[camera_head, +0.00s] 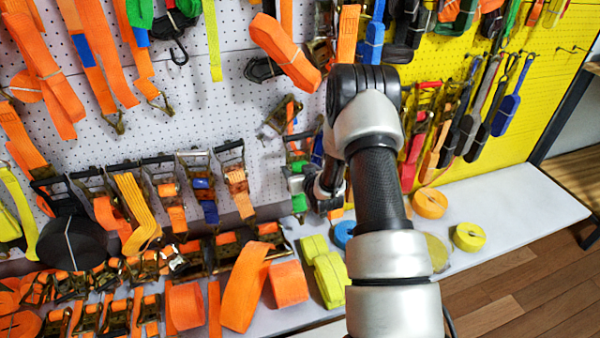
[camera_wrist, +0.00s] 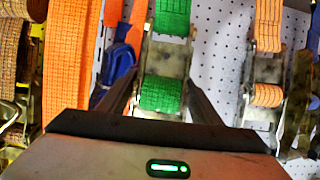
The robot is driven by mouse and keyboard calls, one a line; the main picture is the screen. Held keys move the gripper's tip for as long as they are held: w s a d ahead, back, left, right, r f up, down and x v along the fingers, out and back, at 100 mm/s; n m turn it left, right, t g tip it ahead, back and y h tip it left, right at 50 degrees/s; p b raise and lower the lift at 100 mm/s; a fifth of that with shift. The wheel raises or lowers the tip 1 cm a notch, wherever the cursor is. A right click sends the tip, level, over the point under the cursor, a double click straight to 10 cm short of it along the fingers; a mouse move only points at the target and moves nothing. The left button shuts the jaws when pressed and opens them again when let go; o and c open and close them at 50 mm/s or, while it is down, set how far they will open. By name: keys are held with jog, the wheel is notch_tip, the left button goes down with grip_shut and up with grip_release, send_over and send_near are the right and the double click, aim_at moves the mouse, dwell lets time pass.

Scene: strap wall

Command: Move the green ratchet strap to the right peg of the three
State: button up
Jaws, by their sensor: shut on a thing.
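The green ratchet strap (camera_wrist: 162,96) hangs on its metal ratchet in the middle of the wrist view, with more green webbing above. In the head view its green parts (camera_head: 298,202) show just left of my arm. My gripper (camera_wrist: 160,100) has one finger on each side of the ratchet and is shut on it, low down by the green roll. In the head view my gripper is mostly hidden behind my arm. The three pegs cannot be made out; the straps and my arm cover that part of the wall.
In the wrist view an orange strap ratchet (camera_wrist: 267,95) hangs close at the right, and a blue strap (camera_wrist: 115,75) and a wide orange strap (camera_wrist: 68,60) hang at the left. Below, a white shelf (camera_head: 520,205) holds orange rolls (camera_head: 288,284) and green-yellow rolls (camera_head: 330,278).

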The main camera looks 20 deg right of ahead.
jog(key=shift+r+x, duration=0.15)
jog(key=shift+x, duration=0.85)
jog(key=shift+r+x, duration=0.15)
jog(key=shift+x, duration=0.9)
jog(key=shift+w+f, duration=0.1)
jog(key=shift+w, duration=0.05)
